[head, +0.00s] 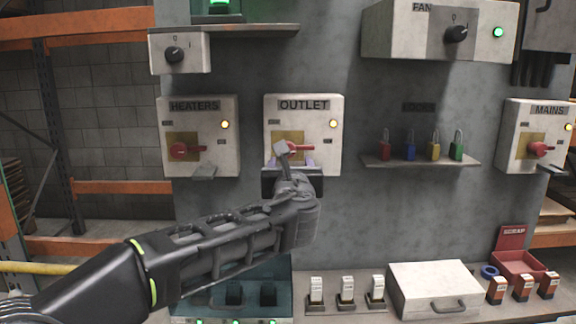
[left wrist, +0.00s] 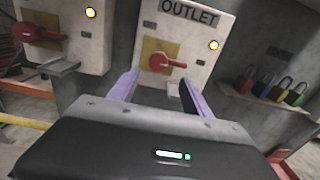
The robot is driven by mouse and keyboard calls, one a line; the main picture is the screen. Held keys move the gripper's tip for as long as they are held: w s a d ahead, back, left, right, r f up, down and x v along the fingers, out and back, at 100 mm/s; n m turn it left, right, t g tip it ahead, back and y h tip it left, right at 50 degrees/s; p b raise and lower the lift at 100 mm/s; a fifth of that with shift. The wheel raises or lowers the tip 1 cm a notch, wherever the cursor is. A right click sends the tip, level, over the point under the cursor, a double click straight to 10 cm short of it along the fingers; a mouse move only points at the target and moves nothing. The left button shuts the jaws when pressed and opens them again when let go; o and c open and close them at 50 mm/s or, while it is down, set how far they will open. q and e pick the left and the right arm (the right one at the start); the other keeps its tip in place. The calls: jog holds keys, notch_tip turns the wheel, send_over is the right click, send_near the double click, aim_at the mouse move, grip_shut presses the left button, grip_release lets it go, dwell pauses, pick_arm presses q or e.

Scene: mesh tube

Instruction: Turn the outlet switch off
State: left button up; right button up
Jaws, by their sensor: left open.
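The outlet box (head: 328,122) is a pale panel labelled OUTLET on the grey wall, with a lit yellow lamp. Its red rotary switch (head: 302,148) sits on a yellowish plate, its handle lying roughly horizontal and pointing right. In the left wrist view the red switch (left wrist: 168,62) shows between the two purple fingers. My left gripper (head: 292,164) is in front of the lower part of the box, and it also shows in the left wrist view (left wrist: 160,90). It is open with nothing between its fingers. I cannot tell whether a finger touches the switch. My right gripper is out of view.
The heaters box (head: 216,115) is to the left, the mains box (head: 520,125) far right. A shelf with several padlocks (head: 433,152) is right of the outlet box. A bench below holds a white case (head: 435,280) and a red box (head: 515,266).

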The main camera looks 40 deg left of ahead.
aim_at(298, 149)
pick_arm(q)
jog(key=shift+s+a+r, duration=0.15)
jog(key=shift+r, duration=0.25)
jog(key=p+x, duration=0.1)
jog(key=x, duration=0.7)
jog(key=shift+c, duration=0.6)
grip_shut()
